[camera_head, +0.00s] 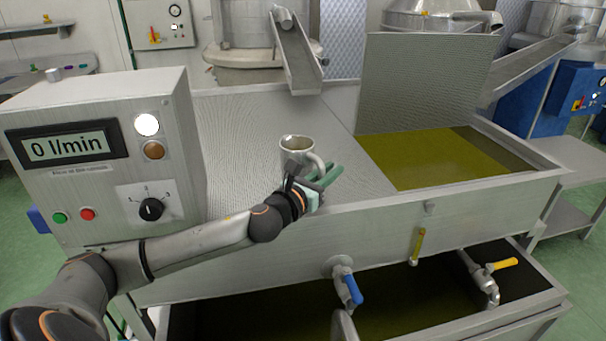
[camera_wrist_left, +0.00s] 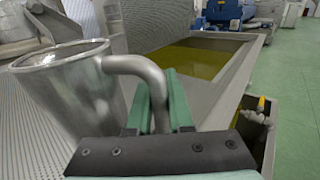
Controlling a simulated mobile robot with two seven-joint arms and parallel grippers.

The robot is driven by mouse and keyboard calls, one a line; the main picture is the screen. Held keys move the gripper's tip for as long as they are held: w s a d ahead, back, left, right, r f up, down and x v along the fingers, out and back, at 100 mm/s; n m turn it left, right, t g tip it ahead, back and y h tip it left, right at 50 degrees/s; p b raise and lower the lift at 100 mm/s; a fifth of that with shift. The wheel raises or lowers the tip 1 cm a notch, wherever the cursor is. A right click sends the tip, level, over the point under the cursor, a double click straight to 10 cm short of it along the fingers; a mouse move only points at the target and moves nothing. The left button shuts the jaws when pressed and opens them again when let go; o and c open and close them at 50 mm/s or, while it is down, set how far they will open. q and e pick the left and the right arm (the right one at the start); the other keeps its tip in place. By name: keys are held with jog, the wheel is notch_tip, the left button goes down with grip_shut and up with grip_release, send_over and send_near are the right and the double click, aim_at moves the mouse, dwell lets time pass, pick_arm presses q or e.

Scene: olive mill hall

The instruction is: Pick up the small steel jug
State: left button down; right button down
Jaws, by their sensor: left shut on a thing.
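The small steel jug (camera_head: 297,150) is upright over the grey ribbed metal top of the tank, near its front edge. In the left wrist view the jug (camera_wrist_left: 70,98) fills the left side, with its round rim and bent handle showing. My left gripper (camera_head: 322,178) is at the jug's right front side. Its green fingers (camera_wrist_left: 158,103) are shut on the jug's handle. I cannot tell whether the jug's base touches the surface. My right gripper is not in view.
A control box (camera_head: 105,150) with a flow display stands left of the jug. An open basin of green-yellow oil (camera_head: 430,157) lies to the right, with a raised lid (camera_head: 425,82) behind it. A metal chute (camera_head: 298,58) hangs behind. A blue-handled valve (camera_head: 350,288) sticks out in front.

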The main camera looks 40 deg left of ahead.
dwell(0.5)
pick_arm(q)
jog(key=shift+r, duration=0.15)
jog(key=shift+r+p, duration=0.3)
jog(key=shift+r, duration=1)
jog(key=s+d+r+p, duration=0.1)
jog(key=d+r, duration=0.9)
jog(key=d, duration=0.3)
jog(key=shift+d+r+p, duration=0.2)
jog(key=shift+d+p, duration=0.2)
dwell(0.4)
